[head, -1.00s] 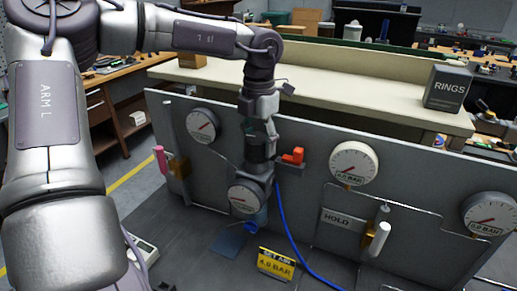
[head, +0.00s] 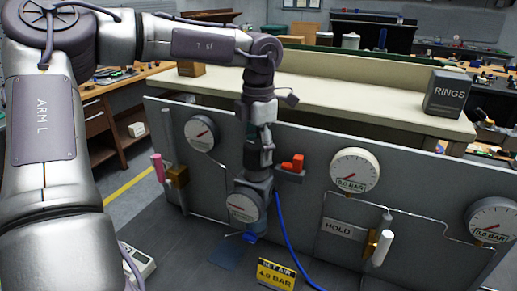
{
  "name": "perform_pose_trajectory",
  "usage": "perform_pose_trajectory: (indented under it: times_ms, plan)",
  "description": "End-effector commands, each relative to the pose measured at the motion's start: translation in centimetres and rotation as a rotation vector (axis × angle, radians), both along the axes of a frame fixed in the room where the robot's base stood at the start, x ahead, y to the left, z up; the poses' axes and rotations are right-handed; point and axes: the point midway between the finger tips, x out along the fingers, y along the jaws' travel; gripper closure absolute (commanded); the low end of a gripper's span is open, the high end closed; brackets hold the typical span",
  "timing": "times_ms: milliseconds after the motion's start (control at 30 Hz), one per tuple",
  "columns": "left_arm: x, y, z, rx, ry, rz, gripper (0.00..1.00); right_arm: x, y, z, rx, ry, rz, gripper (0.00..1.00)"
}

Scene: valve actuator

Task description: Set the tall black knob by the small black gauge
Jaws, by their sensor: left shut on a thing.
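My left gripper (head: 259,158) reaches down from above in front of the grey panel. It is shut around the top of the regulator, where the tall black knob sits; the fingers hide most of the knob. The small gauge (head: 243,207) is on the front of the regulator, just below the gripper, with a white face and a red needle. Its reading is too small to make out. A yellow and black sign (head: 276,274) below reads SET AIR 4.0 BAR. My right gripper is not in view.
A red lever (head: 293,163) sits close right of the gripper. A blue hose (head: 284,240) runs down from the regulator. Larger gauges (head: 354,169) (head: 493,219), a HOLD plate (head: 338,228) and a pink-handled valve (head: 159,168) are on the panel. A RINGS box (head: 447,93) stands on the bench behind.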

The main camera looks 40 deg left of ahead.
Motion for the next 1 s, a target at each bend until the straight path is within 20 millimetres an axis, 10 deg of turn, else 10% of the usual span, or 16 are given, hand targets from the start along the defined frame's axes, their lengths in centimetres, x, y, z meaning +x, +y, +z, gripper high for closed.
perform_pose_trajectory:
  times_ms: [67,100,233,1000]
  plan:
    - [0.09,0.0,0.17,0.001,-0.004,0.001,0.74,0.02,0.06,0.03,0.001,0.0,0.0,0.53]
    - [0.09,0.0,0.17,0.001,-0.004,0.001,0.36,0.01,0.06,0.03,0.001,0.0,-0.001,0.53]
    - [0.07,0.01,0.14,0.0,-0.003,0.001,0.15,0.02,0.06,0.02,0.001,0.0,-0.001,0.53]
    - [0.04,0.09,0.3,0.0,-0.001,0.132,0.14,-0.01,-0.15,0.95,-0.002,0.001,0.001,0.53]
